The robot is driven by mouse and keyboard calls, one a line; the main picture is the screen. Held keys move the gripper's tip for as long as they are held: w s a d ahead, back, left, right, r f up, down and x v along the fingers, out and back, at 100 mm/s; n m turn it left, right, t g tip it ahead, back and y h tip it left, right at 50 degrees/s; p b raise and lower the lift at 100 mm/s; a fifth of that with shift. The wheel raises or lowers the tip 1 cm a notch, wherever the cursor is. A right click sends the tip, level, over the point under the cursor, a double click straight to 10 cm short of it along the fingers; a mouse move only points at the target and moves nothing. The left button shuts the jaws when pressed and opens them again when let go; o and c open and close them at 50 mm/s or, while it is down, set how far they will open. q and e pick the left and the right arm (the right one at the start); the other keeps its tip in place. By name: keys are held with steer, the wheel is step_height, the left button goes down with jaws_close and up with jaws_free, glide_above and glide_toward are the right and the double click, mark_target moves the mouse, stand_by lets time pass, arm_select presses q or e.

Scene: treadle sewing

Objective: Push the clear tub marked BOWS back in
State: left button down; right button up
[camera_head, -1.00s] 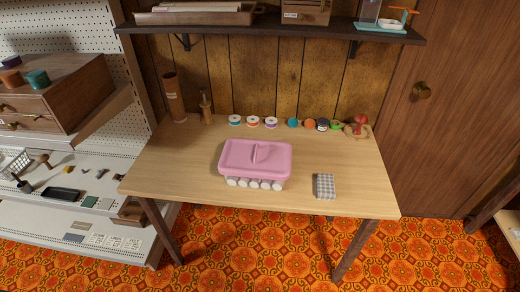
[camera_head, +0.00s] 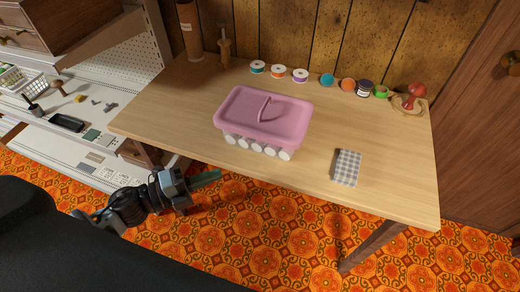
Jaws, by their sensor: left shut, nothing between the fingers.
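My left gripper (camera_head: 206,179) is shut and empty. In the picture it appears below and left of the tub, in front of the table's front edge, apart from the tub. My right gripper is not in view.
The table (camera_head: 180,105) has bare wood around the tub. A grey checked cloth-like block (camera_head: 346,167) lies to the right near the front edge. Several spools and jars line the back, with a red mushroom-shaped thing (camera_head: 415,93) at the far right. White shelving (camera_head: 110,75) stands left.

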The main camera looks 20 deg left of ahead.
arm_select(q)
steer(key=p, duration=0.2)
glide_toward(268, 145)
steer(key=d, duration=0.4)
steer(key=w, duration=0.3)
steer(key=shift+d, duration=0.25)
steer(key=shift+w, duration=0.5)
